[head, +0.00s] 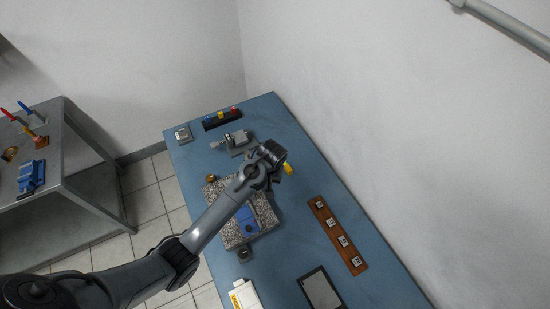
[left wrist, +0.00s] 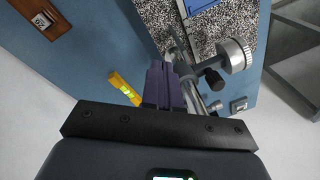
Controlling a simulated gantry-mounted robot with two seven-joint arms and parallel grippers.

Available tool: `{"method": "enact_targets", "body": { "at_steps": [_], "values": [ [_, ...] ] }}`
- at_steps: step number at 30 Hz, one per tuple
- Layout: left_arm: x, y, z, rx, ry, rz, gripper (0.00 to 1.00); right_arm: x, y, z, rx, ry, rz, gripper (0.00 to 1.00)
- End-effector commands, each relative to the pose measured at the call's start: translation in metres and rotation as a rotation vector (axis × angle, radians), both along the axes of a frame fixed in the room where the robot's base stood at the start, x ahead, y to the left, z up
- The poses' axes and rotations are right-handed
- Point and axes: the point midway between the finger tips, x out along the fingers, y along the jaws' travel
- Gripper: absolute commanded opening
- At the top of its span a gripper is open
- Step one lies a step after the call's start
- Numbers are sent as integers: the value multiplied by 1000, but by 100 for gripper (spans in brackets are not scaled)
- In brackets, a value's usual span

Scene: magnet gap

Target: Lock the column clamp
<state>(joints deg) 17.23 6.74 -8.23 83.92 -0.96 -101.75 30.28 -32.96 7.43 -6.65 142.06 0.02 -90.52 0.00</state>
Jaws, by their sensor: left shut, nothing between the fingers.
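My left gripper (head: 278,172) reaches over the far part of the blue bench, beside the speckled stone plate; its arm hides part of that plate. In the left wrist view the dark purple fingers (left wrist: 160,88) are shut together and empty. Just right of them are a silver column (left wrist: 178,50) and metal rods, a black knob (left wrist: 213,79) and a silver round wheel (left wrist: 237,55). The fingers overlap the column assembly in the picture; I cannot tell whether they touch it. Which part is the column clamp, and its lock state, is unclear. My right gripper is out of view.
The stone plate (head: 268,213) carries a blue block (head: 246,219). A yellow piece (head: 290,172) lies close to the gripper. A grey vise-like device (head: 238,142) stands behind, and a brown strip with tags (head: 338,236) lies right. The bench between plate and strip is clear.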

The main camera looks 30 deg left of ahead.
Motion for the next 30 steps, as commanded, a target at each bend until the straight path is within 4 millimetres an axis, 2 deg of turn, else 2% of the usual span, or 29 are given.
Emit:
{"method": "enact_targets", "body": {
  "at_steps": [1, 8, 15, 24, 30],
  "values": [
    [15, 5, -2, 9, 11, 38, 0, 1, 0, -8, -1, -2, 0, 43],
    [64, 23, 10, 46, 67, 211, 0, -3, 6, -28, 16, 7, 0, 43],
    [107, 42, 41, 90, 131, 416, 0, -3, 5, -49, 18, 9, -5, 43],
    [126, 56, 79, 127, 183, 583, 0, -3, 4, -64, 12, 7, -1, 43],
    [129, 59, 89, 137, 197, 626, 0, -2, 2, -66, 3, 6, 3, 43]
  ]
}}
